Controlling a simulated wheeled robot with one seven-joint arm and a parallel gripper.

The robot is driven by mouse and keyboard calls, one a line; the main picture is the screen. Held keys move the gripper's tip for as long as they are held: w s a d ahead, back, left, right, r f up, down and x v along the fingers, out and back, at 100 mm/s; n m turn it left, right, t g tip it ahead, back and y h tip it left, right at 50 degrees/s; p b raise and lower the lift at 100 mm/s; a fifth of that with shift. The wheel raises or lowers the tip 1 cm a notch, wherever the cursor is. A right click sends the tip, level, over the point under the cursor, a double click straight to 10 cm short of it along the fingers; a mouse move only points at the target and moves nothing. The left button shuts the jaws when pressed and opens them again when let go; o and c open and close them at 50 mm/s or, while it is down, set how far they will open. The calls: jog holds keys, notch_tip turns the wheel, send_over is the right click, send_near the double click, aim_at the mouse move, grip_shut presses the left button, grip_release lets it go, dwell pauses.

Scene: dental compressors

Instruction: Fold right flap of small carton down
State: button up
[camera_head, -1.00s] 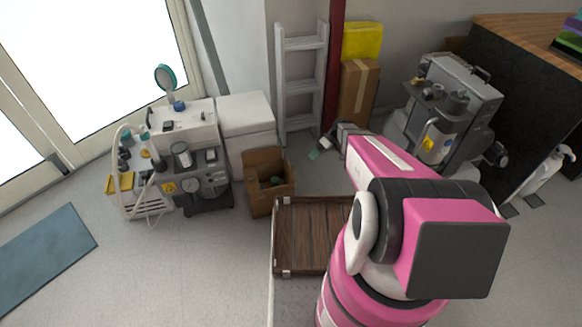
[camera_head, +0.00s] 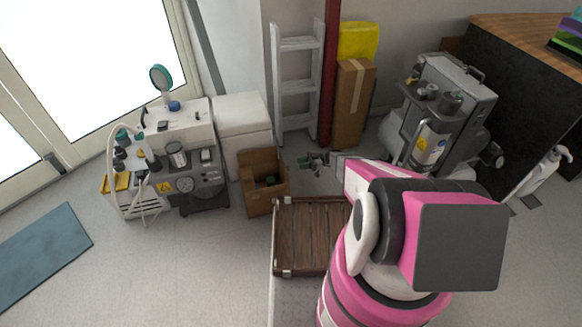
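The small carton (camera_head: 258,203) is a brown cardboard box on the floor, left of centre, with its top open. A dark green item (camera_head: 270,181) shows inside it. The back flap stands up; the exact angle of the right flap is too small to tell. My gripper (camera_head: 305,161) is to the right of the carton and a little beyond it, pointing left towards it. A gap shows between them in the picture. The fingers are small and dark, and I cannot tell whether they are open or shut.
A ladder (camera_head: 298,85), a red post (camera_head: 329,75) and a tall carton (camera_head: 353,105) stand behind. Grey machinery (camera_head: 440,110) is at right.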

jog(key=x, duration=0.6)
grip_shut()
